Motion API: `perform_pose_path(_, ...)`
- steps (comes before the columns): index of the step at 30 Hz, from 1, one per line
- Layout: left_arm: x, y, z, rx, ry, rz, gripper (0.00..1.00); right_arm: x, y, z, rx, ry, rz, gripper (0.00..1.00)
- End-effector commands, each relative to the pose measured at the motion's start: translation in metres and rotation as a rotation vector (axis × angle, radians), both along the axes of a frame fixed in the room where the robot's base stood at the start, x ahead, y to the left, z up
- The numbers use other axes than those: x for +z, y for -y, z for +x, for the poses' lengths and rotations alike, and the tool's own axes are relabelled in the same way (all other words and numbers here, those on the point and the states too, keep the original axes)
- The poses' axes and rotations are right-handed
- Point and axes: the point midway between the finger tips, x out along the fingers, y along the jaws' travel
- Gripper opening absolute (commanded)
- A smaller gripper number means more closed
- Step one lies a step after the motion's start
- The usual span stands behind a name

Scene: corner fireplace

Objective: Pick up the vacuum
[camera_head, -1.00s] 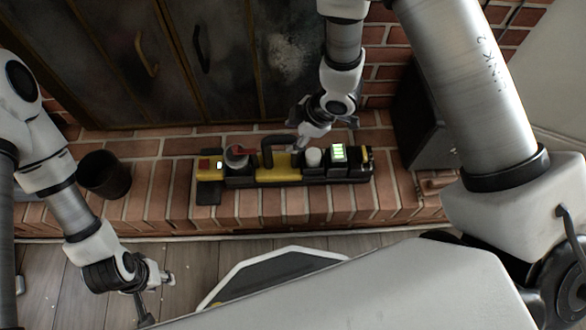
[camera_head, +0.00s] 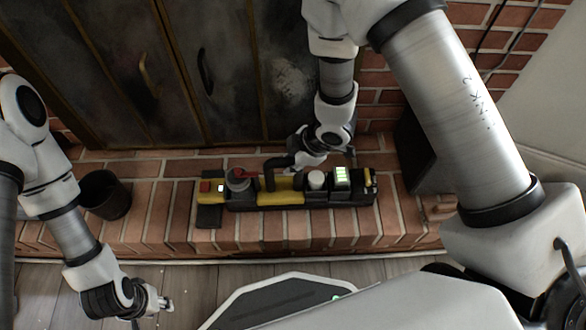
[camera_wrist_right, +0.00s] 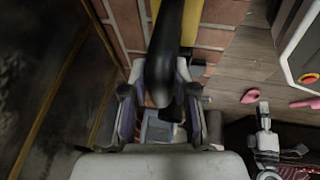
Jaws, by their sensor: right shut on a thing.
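The vacuum (camera_head: 280,198) is a long black and yellow device lying on the brick hearth, with a red part and a lit green display. Its black handle (camera_head: 270,176) rises from the yellow middle and also shows in the right wrist view (camera_wrist_right: 164,60). My right gripper (camera_head: 292,161) is shut on the handle, with its fingers (camera_wrist_right: 160,105) on both sides of it. The vacuum appears to rest on the bricks. My left gripper (camera_head: 155,306) is low at the left, open and empty, away from the vacuum.
A dark pot (camera_head: 104,196) stands on the hearth to the left. Dark cabinet-like doors (camera_head: 150,75) rise behind the hearth, and a dark box (camera_head: 422,160) stands at the right. In the right wrist view, pink items (camera_wrist_right: 252,96) lie on the wooden floor.

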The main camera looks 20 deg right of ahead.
Motion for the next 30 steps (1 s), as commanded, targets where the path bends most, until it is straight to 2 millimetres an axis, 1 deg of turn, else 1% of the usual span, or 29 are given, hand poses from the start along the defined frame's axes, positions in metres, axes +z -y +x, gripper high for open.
perform_pose_path(5, 0.013, 0.000, 0.000, 0.000, 0.000, 0.000, 0.38, 0.021, 0.000, 0.001, 0.002, 0.004, 0.000, 0.00)
perform_pose_path(8, 0.024, 0.000, 0.000, 0.000, 0.000, 0.000, 0.38, 0.041, 0.000, 0.002, 0.001, 0.006, 0.000, 0.00)
perform_pose_path(11, 0.041, 0.000, 0.000, 0.000, 0.000, 0.000, 0.38, 0.069, 0.000, 0.002, 0.001, 0.007, 0.001, 0.00)
perform_pose_path(18, 0.091, 0.000, 0.000, 0.000, 0.000, 0.000, 0.38, 0.155, 0.000, 0.002, 0.001, 0.007, 0.001, 0.00)
perform_pose_path(24, 0.130, 0.000, 0.000, 0.000, 0.000, 0.000, 0.38, 0.220, 0.000, 0.002, 0.001, 0.006, 0.001, 0.00)
perform_pose_path(27, 0.145, 0.000, 0.000, 0.000, 0.000, 0.000, 0.38, 0.245, 0.000, 0.002, 0.001, 0.006, 0.000, 0.00)
perform_pose_path(30, 0.156, 0.000, 0.000, 0.000, 0.000, 0.000, 0.38, 0.263, 0.000, 0.002, 0.000, 0.004, 0.001, 0.00)
